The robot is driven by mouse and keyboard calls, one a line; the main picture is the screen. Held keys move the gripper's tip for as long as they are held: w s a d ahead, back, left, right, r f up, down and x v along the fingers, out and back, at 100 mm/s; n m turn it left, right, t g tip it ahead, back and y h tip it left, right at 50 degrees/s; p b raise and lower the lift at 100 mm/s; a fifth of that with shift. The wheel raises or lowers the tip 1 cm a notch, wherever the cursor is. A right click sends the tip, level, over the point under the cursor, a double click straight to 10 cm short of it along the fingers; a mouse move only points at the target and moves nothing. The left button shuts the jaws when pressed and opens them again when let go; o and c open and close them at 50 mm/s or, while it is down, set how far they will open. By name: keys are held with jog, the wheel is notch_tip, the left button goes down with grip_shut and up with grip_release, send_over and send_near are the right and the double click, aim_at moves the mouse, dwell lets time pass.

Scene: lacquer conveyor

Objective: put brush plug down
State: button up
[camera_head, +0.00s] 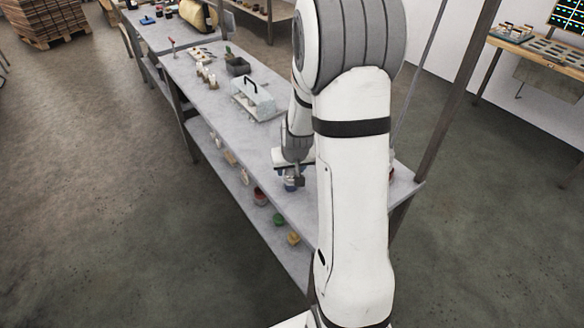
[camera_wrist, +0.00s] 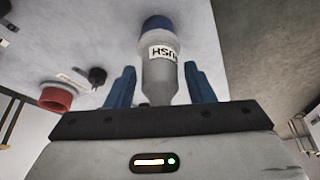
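The brush plug (camera_wrist: 160,75) is a pale grey, bottle-shaped piece with a blue end and a white label with dark letters, partly readable as "USH". In the wrist view it is between the two blue fingers of my gripper (camera_wrist: 159,67), its blue end away from the palm and over the grey table top. A gap shows between each finger and the plug, so the gripper looks open around it. In the head view my gripper (camera_head: 293,182) is low over the near part of the table (camera_head: 222,108); the plug cannot be made out there.
A red ring-like piece (camera_wrist: 56,98) and a black knob (camera_wrist: 97,76) are left of the plug in the wrist view. A clear box with a black handle (camera_head: 253,98), a dark bin (camera_head: 238,67) and candle-like pieces (camera_head: 207,76) stand farther back. Jars (camera_head: 279,220) sit on the lower shelf.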

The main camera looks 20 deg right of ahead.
jog(key=shift+o, duration=0.5)
jog(key=shift+r, duration=0.25)
jog(key=d+v, duration=0.1)
jog(key=v, duration=1)
jog(key=s+a+r+n, duration=0.1)
jog(key=s+a+r, duration=0.2)
jog(key=s, duration=0.6)
jog(key=s+a+r+n+g+y, duration=0.1)
jog(key=s+a+r, duration=0.2)
jog(key=s+a, duration=0.5)
jog(key=shift+s+a+r, duration=0.25)
jog(key=shift+s+r, duration=0.15)
jog(key=shift+s, duration=0.55)
